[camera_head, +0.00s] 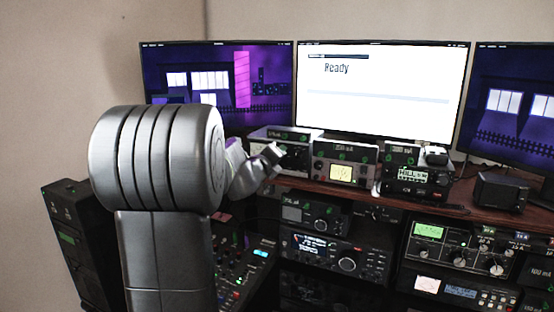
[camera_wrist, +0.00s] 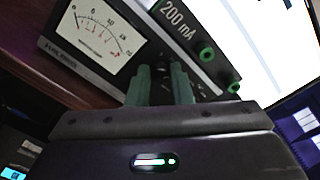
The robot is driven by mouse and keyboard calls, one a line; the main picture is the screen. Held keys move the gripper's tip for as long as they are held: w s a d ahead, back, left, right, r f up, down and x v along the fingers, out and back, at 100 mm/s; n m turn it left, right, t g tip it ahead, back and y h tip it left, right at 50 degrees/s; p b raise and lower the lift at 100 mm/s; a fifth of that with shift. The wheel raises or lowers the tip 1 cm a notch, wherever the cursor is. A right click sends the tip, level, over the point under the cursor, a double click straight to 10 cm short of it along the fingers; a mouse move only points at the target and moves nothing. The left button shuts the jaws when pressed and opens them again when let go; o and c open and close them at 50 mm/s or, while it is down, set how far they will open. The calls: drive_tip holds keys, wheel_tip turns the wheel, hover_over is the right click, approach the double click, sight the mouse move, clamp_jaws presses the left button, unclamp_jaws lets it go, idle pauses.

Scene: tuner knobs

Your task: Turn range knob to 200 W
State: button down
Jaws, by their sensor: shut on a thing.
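The knob's pointer and scale cannot be read. In the head view my gripper (camera_head: 272,152) is at the front of the leftmost box (camera_head: 300,134) on the desk shelf, partly covering it.
Two more boxes, one with a lit yellowish dial (camera_head: 341,172) and one with a green-white display (camera_head: 412,175), stand to the right. Monitors, the middle one (camera_head: 385,90) reading "Ready", stand behind. Radio gear (camera_head: 335,255) fills the space below the shelf (camera_head: 455,206).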

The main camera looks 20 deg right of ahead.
drive_tip(key=shift+f, duration=0.1)
idle(0.3)
drive_tip(key=c, duration=1.6)
unclamp_jaws()
drive_tip(key=shift+a, duration=0.1)
drive_tip(key=b+v, duration=0.1)
drive_tip(key=v, duration=1.2)
drive_tip(key=shift+s+a, duration=0.25)
drive_tip(key=p+x, duration=0.1)
drive_tip(key=x, duration=1.3)
